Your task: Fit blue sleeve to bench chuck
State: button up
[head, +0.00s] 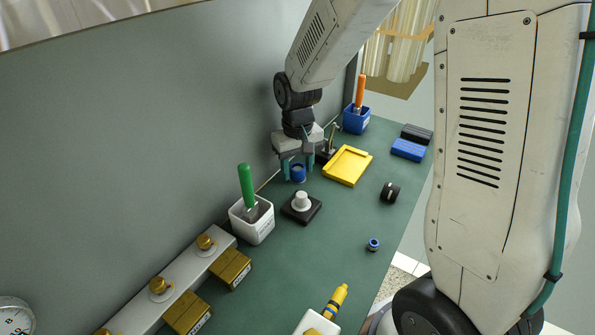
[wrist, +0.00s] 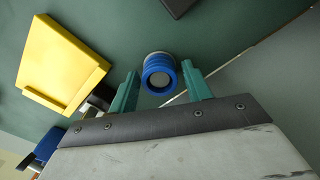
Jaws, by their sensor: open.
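A ribbed blue sleeve (head: 298,174) with a grey round end face stands between the teal fingers of my gripper (head: 297,167). In the wrist view the sleeve (wrist: 158,66) lies between the two fingertips of my gripper (wrist: 160,72), which are open, with the left tip very near its side. I cannot tell whether either finger touches it. Its foot is partly hidden by the fingers. What looks like the bench chuck (head: 301,203), a black square base with a pale stepped peg, stands bare on the green bench just nearer than the gripper.
A white cup (head: 252,226) with a green-handled tool stands left of the chuck. A yellow tray (head: 347,166) lies right of my gripper. A blue bin (head: 356,121) is behind. A small blue ringed part (head: 374,244) lies near the right edge.

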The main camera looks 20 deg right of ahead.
jog(key=c, duration=0.8)
jog(key=shift+r, duration=2.55)
jog(key=shift+c, duration=0.2)
jog(key=o, duration=0.5)
jog(key=shift+c, duration=0.2)
jog(key=c, duration=0.4)
